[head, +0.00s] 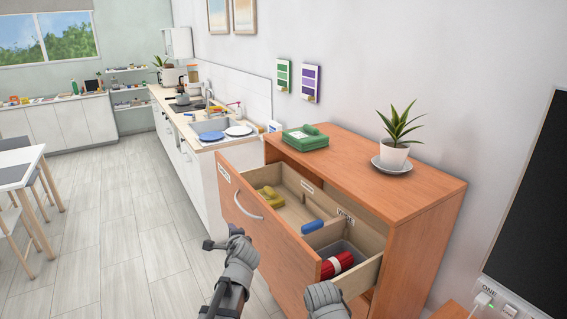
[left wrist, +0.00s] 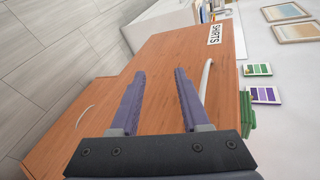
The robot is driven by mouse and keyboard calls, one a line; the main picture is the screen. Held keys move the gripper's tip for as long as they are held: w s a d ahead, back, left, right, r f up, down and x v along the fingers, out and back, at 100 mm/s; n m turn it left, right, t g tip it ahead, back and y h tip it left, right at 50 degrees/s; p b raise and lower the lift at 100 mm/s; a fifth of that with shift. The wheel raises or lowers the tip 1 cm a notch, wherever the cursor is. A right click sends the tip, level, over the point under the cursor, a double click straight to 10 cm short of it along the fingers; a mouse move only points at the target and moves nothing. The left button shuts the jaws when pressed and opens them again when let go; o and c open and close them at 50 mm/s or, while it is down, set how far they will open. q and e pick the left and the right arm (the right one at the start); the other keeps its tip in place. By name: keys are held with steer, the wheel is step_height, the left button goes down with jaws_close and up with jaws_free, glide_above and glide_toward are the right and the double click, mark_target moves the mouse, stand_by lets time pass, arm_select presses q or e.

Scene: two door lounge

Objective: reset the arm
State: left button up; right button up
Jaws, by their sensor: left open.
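My left gripper (head: 222,240) is in front of the wooden dresser (head: 425,187), to the left of its pulled-out top drawer (head: 272,232). In the left wrist view its two purple fingers (left wrist: 155,73) are spread with nothing between them. They point along a wooden front with a label reading SHIRTS (left wrist: 214,34). A pale curved handle (left wrist: 206,80) lies just right of the right finger, outside the gap. Of my right arm only a grey link shows at the bottom of the head view; its gripper is not seen.
The open drawer holds yellow items (head: 268,196), a blue item (head: 312,226) and a red roll (head: 337,265). A potted plant (head: 396,140) and green box (head: 305,137) stand on top.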

arm_select(q)
steer(key=s+d+f+n+g+h, duration=0.3)
steer(key=s+f+n+g, duration=0.4)
steer(key=s, duration=0.5)
steer(key=s+d+f+n+g+h, duration=0.35)
steer(key=s+f+n, duration=0.35)
steer(key=s, duration=0.4)
steer(key=s+d+m+y, duration=0.1)
steer(key=s+d, duration=0.1)
steer(key=d, duration=0.3)
steer(key=s+d+r+m+g+y, duration=0.1)
steer(key=s+d, duration=0.2)
steer(key=d, duration=0.2)
steer(key=shift+s+d+r+m, duration=0.15)
steer(key=shift+s+d+m, duration=0.15)
steer(key=shift+d+m, duration=0.1)
